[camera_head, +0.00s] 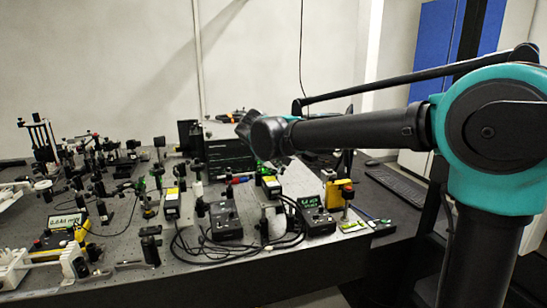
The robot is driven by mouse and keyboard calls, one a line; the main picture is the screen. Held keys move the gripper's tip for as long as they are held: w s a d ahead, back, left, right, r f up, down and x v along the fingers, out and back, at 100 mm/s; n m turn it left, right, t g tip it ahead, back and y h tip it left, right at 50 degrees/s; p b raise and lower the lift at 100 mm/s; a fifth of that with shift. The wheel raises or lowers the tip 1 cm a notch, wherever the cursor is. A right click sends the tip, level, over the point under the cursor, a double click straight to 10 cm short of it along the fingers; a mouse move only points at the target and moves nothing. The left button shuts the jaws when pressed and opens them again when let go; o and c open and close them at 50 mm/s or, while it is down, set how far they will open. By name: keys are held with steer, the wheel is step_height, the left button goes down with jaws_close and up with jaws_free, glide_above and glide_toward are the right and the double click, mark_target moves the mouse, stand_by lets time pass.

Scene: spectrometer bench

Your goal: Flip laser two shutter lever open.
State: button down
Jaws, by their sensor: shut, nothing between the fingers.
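My arm reaches in from the right and ends in a dark joint above the back of the optical bench (215,268). I cannot make out my gripper or its fingers there. I cannot tell which is laser two. Its shutter lever is too small to pick out, and its position does not show.
Black control boxes (225,221) with looping cables (205,249) stand near the front. A dark instrument stack (228,157) stands at the back. Dense optics mounts fill the left side. A keyboard (397,184) lies at right. Some bare bench shows at the front.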

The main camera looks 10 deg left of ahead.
steer(key=shift+f, duration=0.1)
steer(key=shift+w+d+f+g+y, duration=0.15)
steer(key=shift+w+d+f+y, duration=0.05)
steer(key=shift+d+f, duration=0.2)
steer(key=shift+w+d+f+g+y, duration=0.15)
steer(key=shift+d+f+y, duration=0.1)
steer(key=shift+d, duration=0.15)
